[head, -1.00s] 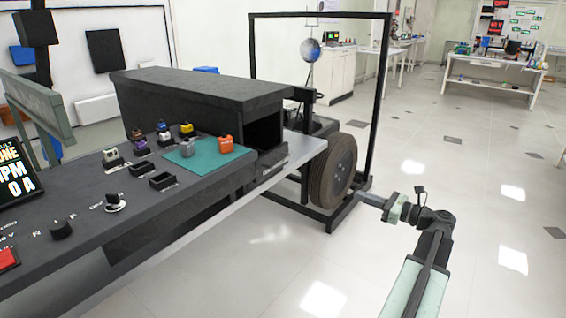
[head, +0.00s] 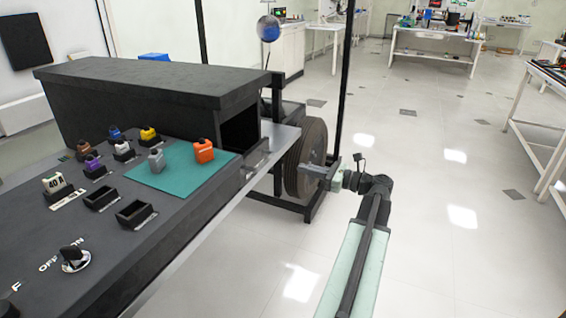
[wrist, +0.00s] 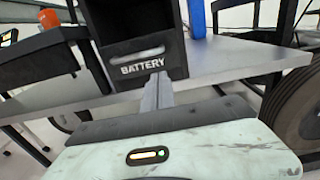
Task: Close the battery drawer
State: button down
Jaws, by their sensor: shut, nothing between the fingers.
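The battery drawer's dark front (head: 257,160) is at the right end of the bench, below the dark opening of a long black housing (head: 165,85). How far the drawer sticks out is hard to tell. My gripper (head: 304,170) is shut and empty, to the right of the drawer in the head view, overlapping the wheel. In the wrist view its fingertips (wrist: 157,80) overlap the drawer front's lower part; contact cannot be told.
A wheel (head: 305,145) in a black frame stands beside the bench end. A green mat (head: 178,178) holds an orange piece (head: 204,150) and a grey one (head: 156,160). Several coloured pieces sit to its left. The floor at right (head: 430,220) is clear.

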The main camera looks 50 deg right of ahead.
aim_at(263, 158)
jog(key=x, duration=1.3)
jog(key=shift+w, duration=0.1)
